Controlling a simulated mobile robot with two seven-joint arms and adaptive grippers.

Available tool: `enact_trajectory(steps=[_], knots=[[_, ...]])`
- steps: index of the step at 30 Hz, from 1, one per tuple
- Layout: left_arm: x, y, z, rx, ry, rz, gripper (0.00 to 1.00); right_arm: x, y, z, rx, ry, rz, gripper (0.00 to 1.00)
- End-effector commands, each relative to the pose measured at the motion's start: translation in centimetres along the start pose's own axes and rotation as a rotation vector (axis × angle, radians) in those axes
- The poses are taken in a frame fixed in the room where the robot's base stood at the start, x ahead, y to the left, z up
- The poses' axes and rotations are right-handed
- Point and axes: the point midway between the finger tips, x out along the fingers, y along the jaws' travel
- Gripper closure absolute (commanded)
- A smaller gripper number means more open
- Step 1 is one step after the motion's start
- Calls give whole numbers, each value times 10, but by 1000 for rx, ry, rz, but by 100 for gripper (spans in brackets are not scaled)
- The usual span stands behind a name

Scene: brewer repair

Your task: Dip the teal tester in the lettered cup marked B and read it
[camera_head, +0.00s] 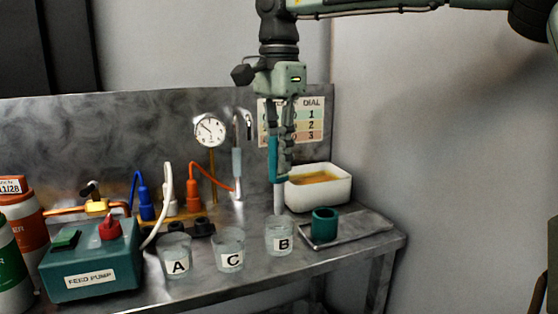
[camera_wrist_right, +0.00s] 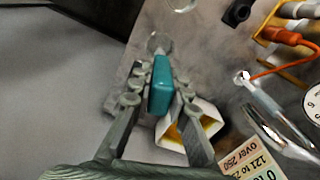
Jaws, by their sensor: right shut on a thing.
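The teal tester (camera_head: 273,160) hangs upright in my right gripper (camera_head: 281,172), which is shut on it. In the right wrist view the teal body (camera_wrist_right: 161,88) lies between both fingers. The tester's pale lower end points down at the cup marked B (camera_head: 279,240), at about its rim. I cannot tell whether the tip is inside the cup. Cup B is the rightmost of three clear lettered cups; cup C (camera_head: 229,250) and cup A (camera_head: 176,258) stand to its left. No reading shows on the tester. My left gripper is not in view.
A teal hollow holder (camera_head: 324,226) stands on a metal tray (camera_head: 362,229) right of cup B. Behind is a white tub (camera_head: 334,192) with amber contents. A dial gauge (camera_head: 210,131), dial chart (camera_head: 312,122) and feed pump (camera_head: 92,262) are also there.

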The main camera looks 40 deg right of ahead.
Motion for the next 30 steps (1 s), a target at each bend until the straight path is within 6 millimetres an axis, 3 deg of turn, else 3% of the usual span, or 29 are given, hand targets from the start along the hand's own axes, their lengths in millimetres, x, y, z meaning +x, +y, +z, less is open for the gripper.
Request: enact_trajectory(steps=[13,30], knots=[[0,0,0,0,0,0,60,-22,0,0,0,0,-3,100],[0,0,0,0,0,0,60,-24,0,0,0,0,-1,100]])
